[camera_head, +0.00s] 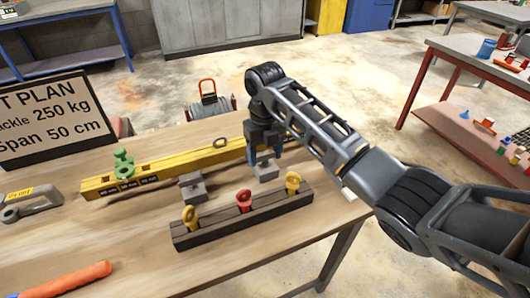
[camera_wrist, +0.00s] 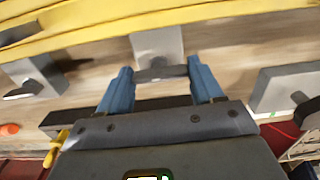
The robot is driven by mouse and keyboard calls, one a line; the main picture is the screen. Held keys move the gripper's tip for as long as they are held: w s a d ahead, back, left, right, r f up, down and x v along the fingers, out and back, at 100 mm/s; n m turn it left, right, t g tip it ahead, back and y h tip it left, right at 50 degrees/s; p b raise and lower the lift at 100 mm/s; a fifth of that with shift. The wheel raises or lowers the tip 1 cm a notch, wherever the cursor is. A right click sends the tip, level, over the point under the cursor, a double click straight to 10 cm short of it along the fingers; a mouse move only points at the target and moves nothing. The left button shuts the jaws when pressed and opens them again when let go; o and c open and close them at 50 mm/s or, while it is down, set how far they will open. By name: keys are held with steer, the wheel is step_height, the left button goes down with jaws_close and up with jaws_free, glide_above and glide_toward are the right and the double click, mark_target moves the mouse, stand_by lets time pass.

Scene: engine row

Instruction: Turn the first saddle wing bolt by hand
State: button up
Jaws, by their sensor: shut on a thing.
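My gripper (camera_head: 263,158) reaches down over the middle grey saddle (camera_head: 266,172) on the wooden bench. In the wrist view, the blue fingers of my gripper (camera_wrist: 161,82) stand either side of the dark wing bolt (camera_wrist: 161,73) on this saddle (camera_wrist: 157,45). The gripper is shut on that wing bolt. A second grey saddle (camera_head: 193,187) stands to the left, and it also shows in the wrist view (camera_wrist: 36,73) with its own dark wing bolt. A third saddle (camera_wrist: 287,88) shows at the right of the wrist view. Which saddle is the first is not marked.
A yellow beam (camera_head: 165,167) lies behind the saddles, with a green shackle (camera_head: 123,163) on it. A dark rack (camera_head: 250,219) with yellow and red eye bolts stands close in front. A sign (camera_head: 50,117) stands at the left.

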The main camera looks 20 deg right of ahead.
mark_target(265, 155)
steer(key=shift+s+f, duration=0.1)
steer(key=shift+f, duration=0.1)
steer(key=o, duration=1.1)
steer(key=shift+r, duration=0.1)
steer(key=shift+c, duration=0.2)
steer(key=shift+r+b, duration=0.65)
steer(key=shift+r, duration=3.25)
